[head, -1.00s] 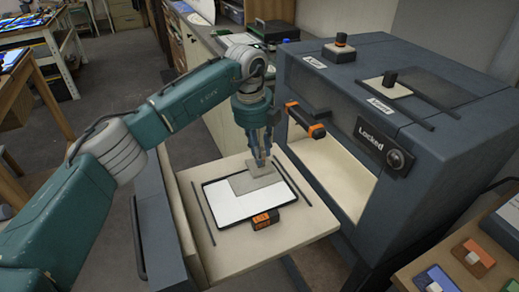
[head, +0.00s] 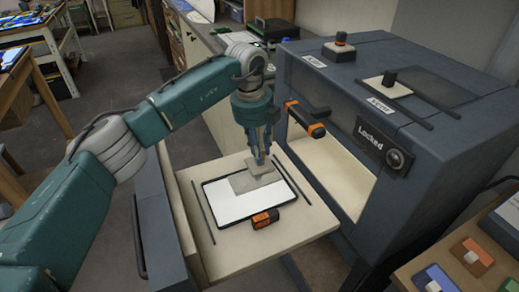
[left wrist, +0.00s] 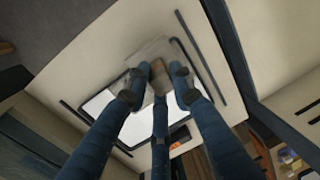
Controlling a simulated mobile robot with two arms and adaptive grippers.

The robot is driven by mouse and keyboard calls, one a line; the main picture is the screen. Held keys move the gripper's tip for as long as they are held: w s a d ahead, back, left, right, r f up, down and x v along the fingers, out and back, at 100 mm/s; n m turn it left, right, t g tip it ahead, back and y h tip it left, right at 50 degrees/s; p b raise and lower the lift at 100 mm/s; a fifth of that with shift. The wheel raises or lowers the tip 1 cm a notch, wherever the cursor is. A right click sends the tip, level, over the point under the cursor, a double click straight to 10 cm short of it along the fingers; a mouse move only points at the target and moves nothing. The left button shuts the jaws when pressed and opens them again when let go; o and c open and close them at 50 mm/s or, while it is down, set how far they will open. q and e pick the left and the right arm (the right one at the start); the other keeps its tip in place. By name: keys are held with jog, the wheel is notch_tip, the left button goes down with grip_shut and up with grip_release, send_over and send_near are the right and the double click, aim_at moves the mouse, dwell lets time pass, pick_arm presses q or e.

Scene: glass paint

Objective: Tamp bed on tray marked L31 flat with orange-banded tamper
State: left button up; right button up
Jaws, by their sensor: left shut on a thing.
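My left gripper (head: 260,158) is shut on a tamper (head: 264,168) with a flat grey plate, over the back part of the tray. The left wrist view shows its fingers (left wrist: 158,88) around a brown handle (left wrist: 159,75); an orange band cannot be made out. The black-rimmed tray (head: 240,210) has a white surface with a grey patch (head: 243,183) beside the plate. Whether the plate touches the patch is unclear. A black and orange tag block (head: 265,218) stands at the tray's front edge; its lettering is too small to read. My right gripper is out of view.
The tray lies on a pale pull-out shelf (head: 212,253) with dark rails on both sides. A dark cabinet (head: 440,155) marked "Locked" stands right, its orange-ended handle (head: 305,118) near my gripper. Orange (head: 473,257) and blue (head: 436,281) blocks sit on a table at lower right.

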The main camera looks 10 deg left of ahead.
pick_arm(q)
jog(key=shift+r, duration=0.55)
jog(key=shift+r+p, duration=0.35)
jog(key=shift+r, duration=0.1)
jog(key=shift+r+p, duration=0.9)
jog(key=shift+r, duration=0.7)
